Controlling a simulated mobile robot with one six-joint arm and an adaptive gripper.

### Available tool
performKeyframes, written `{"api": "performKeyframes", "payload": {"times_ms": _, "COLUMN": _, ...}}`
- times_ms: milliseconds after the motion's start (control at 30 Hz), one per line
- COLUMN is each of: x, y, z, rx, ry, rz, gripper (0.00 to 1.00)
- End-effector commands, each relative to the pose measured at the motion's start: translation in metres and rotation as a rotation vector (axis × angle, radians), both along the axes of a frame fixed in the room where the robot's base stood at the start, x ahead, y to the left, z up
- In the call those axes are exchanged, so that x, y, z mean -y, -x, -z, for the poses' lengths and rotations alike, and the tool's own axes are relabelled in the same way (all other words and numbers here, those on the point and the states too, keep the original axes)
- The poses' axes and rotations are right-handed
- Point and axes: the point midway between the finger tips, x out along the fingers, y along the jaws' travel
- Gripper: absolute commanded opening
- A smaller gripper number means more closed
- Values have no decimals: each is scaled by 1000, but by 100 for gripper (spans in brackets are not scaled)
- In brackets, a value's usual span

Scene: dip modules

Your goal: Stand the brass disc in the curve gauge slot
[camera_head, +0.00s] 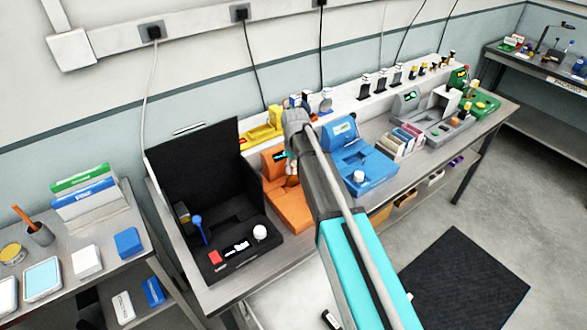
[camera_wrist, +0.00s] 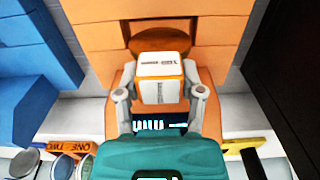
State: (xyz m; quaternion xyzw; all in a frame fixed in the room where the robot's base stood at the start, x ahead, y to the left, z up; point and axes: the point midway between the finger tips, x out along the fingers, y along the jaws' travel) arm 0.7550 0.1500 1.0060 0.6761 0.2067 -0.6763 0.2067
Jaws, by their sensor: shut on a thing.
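My gripper (camera_wrist: 160,85) is shut on a white-and-orange labelled block, with the brown-gold brass disc (camera_wrist: 160,41) showing just beyond it at the fingertips. The block hides part of the disc. In the head view the disc (camera_head: 292,181) is a small brown round below my gripper (camera_head: 292,168), over the orange module (camera_head: 290,211). That module, probably the curve gauge, also fills the middle of the wrist view (camera_wrist: 210,35). My arm covers part of it in the head view. The slot is not clear, and I cannot tell whether the disc touches the module.
A blue module (camera_head: 365,167) stands close to the right. A yellow device (camera_head: 262,127) and small items line the back. Room beside the orange module is narrow.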

Motion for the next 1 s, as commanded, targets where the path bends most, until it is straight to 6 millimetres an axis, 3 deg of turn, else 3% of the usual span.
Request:
{"api": "performKeyframes", "payload": {"times_ms": 300, "x": 0, "y": 0, "z": 4, "rx": 0, "ry": 0, "rz": 1, "gripper": 0}}
{"api": "performKeyframes", "payload": {"times_ms": 333, "x": 0, "y": 0, "z": 3, "rx": 0, "ry": 0, "rz": 1, "gripper": 56}}
{"api": "performKeyframes", "payload": {"times_ms": 500, "x": 1, "y": 0, "z": 3, "rx": 0, "ry": 0, "rz": 1, "gripper": 85}}
{"api": "performKeyframes", "payload": {"times_ms": 1000, "x": 1, "y": 0, "z": 1, "rx": 0, "ry": 0, "rz": 1, "gripper": 85}}
